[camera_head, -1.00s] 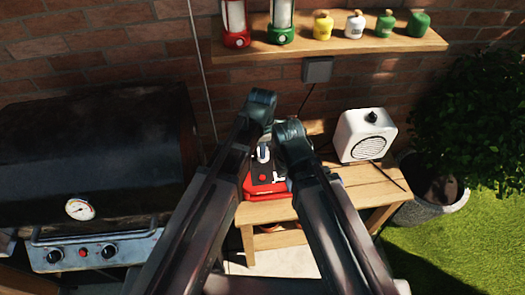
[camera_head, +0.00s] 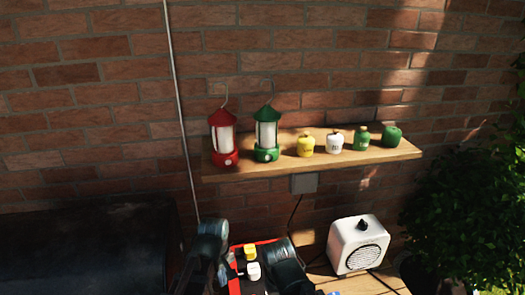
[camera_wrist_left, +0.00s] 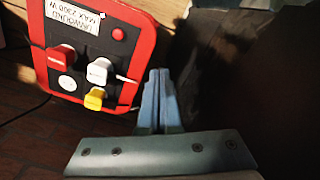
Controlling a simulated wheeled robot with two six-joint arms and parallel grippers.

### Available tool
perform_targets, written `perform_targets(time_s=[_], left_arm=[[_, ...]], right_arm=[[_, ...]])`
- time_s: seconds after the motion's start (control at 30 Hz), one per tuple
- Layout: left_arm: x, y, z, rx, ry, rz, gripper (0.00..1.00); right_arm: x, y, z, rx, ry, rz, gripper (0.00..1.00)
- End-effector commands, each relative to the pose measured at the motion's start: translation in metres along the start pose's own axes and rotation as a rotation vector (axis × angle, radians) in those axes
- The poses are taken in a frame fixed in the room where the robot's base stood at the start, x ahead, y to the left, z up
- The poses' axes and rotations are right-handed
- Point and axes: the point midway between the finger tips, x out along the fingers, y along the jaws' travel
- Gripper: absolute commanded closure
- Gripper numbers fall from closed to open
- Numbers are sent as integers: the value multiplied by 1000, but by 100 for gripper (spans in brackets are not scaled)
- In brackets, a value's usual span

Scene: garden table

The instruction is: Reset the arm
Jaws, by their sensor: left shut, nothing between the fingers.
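My left gripper (camera_wrist_left: 160,78) shows in the left wrist view, its blue-grey fingers pressed together with nothing between them. Its fingertips are beside the right edge of a red-framed power box (camera_wrist_left: 146,50); I cannot tell whether they touch it. In the head view, dark upper parts of my two arms rise at the bottom edge, on either side of the red box (camera_head: 236,284). My left fingers are not clear there. My right gripper is not visible.
The box carries a white plug (camera_wrist_left: 100,73) and a yellow plug (camera_wrist_left: 95,98). A white heater-like box (camera_head: 357,246) stands to the right. Above, a wooden shelf (camera_head: 290,166) holds a red lantern (camera_head: 224,138), a green lantern (camera_head: 266,135) and several small canisters. A dark grill (camera_head: 85,250) is left.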

Motion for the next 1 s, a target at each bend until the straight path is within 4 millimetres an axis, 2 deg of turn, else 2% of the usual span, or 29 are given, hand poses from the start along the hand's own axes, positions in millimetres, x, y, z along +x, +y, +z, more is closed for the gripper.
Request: perform_targets(time_s=[0.03,0.2,0.57,0.7,1.0], left_arm=[[0,-10,0,81,3,2,100],[-1,-30,-4,329,10,5,100],[-2,-59,-8,700,25,4,100],[-2,-40,20,777,3,-22,100],[-4,-17,77,939,-35,-88,100]], right_arm=[[0,0,0,0,0,0,100],[0,0,0,0,0,0,100],[0,0,0,0,0,0,100],[0,0,0,0,0,0,100],[0,0,0,0,0,0,100]])
